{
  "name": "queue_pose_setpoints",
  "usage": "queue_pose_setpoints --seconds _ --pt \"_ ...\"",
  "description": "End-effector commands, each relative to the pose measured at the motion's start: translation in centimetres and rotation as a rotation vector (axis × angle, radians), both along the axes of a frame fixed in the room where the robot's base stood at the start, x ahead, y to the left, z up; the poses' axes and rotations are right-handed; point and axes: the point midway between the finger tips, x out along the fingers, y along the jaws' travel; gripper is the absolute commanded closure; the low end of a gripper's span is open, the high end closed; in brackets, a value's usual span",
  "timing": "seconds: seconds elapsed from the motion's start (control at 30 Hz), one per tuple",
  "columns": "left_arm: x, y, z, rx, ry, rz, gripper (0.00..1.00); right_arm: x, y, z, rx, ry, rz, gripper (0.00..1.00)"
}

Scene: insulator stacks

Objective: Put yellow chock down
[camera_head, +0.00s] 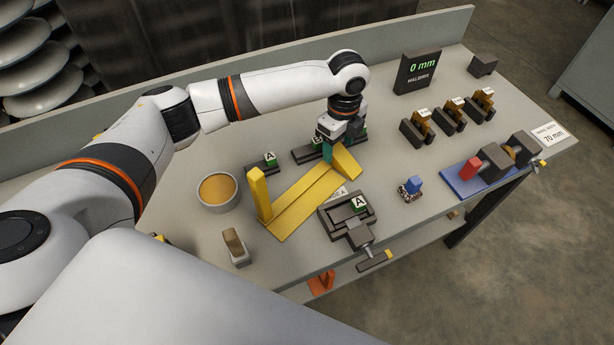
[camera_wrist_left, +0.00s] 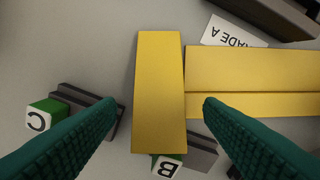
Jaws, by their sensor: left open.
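A yellow chock (camera_head: 346,162) stands at the right end of a long yellow channel piece (camera_head: 300,203) on the bench; I cannot tell whether the two are joined. In the left wrist view the chock (camera_wrist_left: 159,92) lies between the two teal fingers, with the channel (camera_wrist_left: 250,70) meeting its right side. My left gripper (camera_head: 335,149) points down at the chock. Its fingers are open, with gaps on both sides of the chock in the left wrist view. The chock's underside is hidden. My right gripper is not in view.
A vise marked A (camera_head: 338,222) stands just in front of the channel. Dark blocks marked B (camera_wrist_left: 166,166) and C (camera_wrist_left: 38,120) sit close to the fingers. A bowl (camera_head: 218,206) is at left.

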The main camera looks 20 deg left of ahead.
Motion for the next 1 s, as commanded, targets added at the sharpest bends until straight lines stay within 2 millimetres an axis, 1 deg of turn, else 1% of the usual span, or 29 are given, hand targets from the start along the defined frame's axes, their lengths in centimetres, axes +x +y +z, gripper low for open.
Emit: queue_pose_setpoints --seconds 0.1,0.2,0.43,0.47,0.5,0.83,1.0 --pt "0.0 0.0 -1.7 0.001 0.002 -0.001 0.38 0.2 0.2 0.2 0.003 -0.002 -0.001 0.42" --pt "0.0 0.0 -2.4 0.000 0.001 -0.002 0.38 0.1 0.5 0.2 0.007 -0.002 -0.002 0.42" --pt "0.0 0.0 -2.6 0.000 -0.001 -0.002 0.38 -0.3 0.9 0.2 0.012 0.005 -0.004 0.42" --pt "0.0 0.0 -2.6 0.000 -0.001 -0.002 0.40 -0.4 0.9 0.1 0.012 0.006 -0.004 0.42" --pt "0.0 0.0 -2.6 0.000 -0.001 -0.002 0.46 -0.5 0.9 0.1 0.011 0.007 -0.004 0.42" --pt "0.0 0.0 -2.6 0.000 -0.001 -0.001 1.00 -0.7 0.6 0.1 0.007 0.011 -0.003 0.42" --pt "0.1 0.0 -2.4 -0.001 -0.002 -0.001 1.00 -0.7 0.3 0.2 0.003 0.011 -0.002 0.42"
